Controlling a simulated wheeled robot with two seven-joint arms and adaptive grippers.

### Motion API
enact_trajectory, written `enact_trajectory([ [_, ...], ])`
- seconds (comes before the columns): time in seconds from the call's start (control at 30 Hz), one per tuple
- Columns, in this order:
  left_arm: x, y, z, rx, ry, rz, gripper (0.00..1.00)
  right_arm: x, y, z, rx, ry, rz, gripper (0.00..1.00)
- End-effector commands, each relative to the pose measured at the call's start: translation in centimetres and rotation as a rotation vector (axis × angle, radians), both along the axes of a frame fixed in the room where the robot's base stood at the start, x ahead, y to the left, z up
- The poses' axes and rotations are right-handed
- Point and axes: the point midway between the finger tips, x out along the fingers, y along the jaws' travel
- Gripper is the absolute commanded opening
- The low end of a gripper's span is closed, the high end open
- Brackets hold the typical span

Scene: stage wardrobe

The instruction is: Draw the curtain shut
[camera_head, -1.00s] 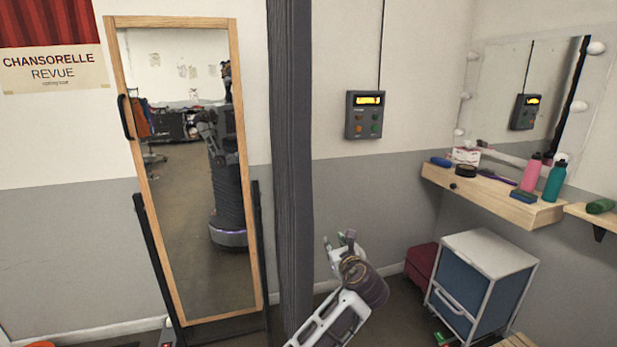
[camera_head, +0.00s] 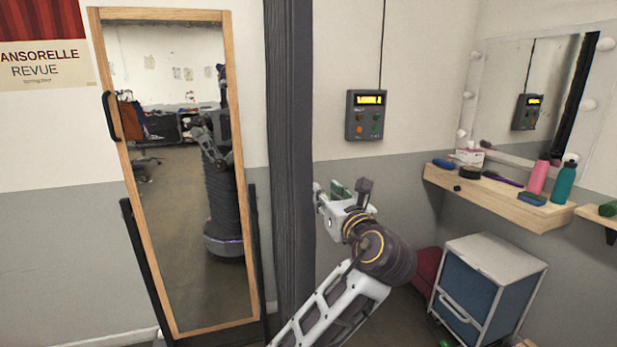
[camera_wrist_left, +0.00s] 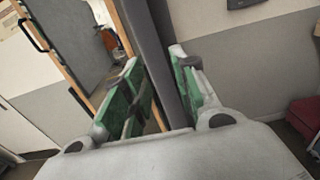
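The curtain (camera_head: 290,150) is a dark grey, narrow bunch hanging upright between the mirror and the wall control box. My left gripper (camera_head: 340,192) is just right of the curtain in the head view. Its green-padded fingers are spread apart and empty. In the left wrist view the curtain (camera_wrist_left: 172,55) shows in the gap between the fingers of the left gripper (camera_wrist_left: 160,88), seemingly beyond them. I cannot tell whether they touch it. My right gripper is not in view.
A wood-framed standing mirror (camera_head: 92,70) is left of the curtain. A control box (camera_head: 367,115) with a lit display hangs on the wall to the right. A shelf (camera_head: 520,207) with bottles, a drawer cart (camera_head: 497,262) and a red case (camera_head: 428,270) are at the right.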

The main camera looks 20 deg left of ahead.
Motion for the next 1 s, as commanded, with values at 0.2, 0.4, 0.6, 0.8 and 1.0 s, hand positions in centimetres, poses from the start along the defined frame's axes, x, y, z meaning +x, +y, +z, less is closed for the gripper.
enact_trajectory([
  [0.2,0.1,0.0,0.0,-0.001,0.001,0.000,0.29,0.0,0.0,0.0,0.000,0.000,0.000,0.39],
  [0.4,0.5,0.3,-0.1,-0.001,0.001,0.001,0.29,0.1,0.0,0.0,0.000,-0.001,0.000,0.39],
  [0.6,1.9,1.3,-0.1,-0.001,0.001,0.001,0.29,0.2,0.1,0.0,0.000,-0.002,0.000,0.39],
  [0.8,4.0,2.7,-0.1,0.000,0.001,0.002,0.29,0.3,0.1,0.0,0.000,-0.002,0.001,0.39],
  [1.0,6.3,4.2,-0.1,-0.001,0.001,0.001,0.29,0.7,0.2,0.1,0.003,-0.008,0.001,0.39],
])
